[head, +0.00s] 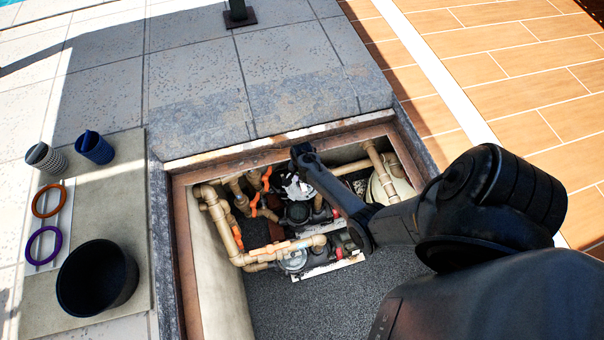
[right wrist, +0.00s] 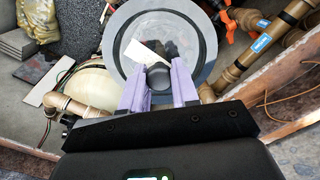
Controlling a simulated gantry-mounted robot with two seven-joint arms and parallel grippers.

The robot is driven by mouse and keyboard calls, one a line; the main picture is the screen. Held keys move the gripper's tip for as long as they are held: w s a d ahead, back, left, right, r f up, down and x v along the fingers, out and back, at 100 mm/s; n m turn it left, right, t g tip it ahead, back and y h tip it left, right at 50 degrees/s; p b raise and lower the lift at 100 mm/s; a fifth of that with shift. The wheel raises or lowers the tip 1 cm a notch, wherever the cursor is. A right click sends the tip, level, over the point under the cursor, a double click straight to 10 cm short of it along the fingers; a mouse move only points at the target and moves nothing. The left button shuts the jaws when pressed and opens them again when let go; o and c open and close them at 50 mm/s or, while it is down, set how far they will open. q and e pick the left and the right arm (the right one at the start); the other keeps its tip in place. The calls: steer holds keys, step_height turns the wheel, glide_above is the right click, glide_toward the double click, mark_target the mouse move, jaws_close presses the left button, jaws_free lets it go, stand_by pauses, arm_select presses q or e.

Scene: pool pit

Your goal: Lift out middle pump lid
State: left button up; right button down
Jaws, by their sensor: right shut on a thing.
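In the right wrist view, a round clear lid (right wrist: 130,32) with a wide grey rim fills the upper middle. A dark knob stands at its near side. My right gripper (right wrist: 158,76) has its two purple fingers shut on this knob. The lid looks large and close to the camera; its height above the pump cannot be told. In the head view my right arm reaches into the pit from the right, and a bright glossy patch (head: 297,187) shows beside it, perhaps the lid. Another clear pump lid (head: 293,260) sits nearer in the pit. My left gripper is out of view.
Tan pipes (head: 220,215) with orange valve handles crowd the pit's left side, inside a rusty frame (head: 182,250). On a mat (head: 115,180) left of the pit are a black bucket (head: 97,278), an orange ring (head: 48,200), a purple ring (head: 43,245) and two cylinders.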

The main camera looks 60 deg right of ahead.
steer(key=shift+s+a+r, duration=0.1)
steer(key=shift+r, duration=1.45)
steer(key=shift+s+a+r, duration=0.15)
steer(key=shift+r, duration=1.4)
steer(key=shift+s+a+r, duration=0.1)
steer(key=shift+r, duration=1.45)
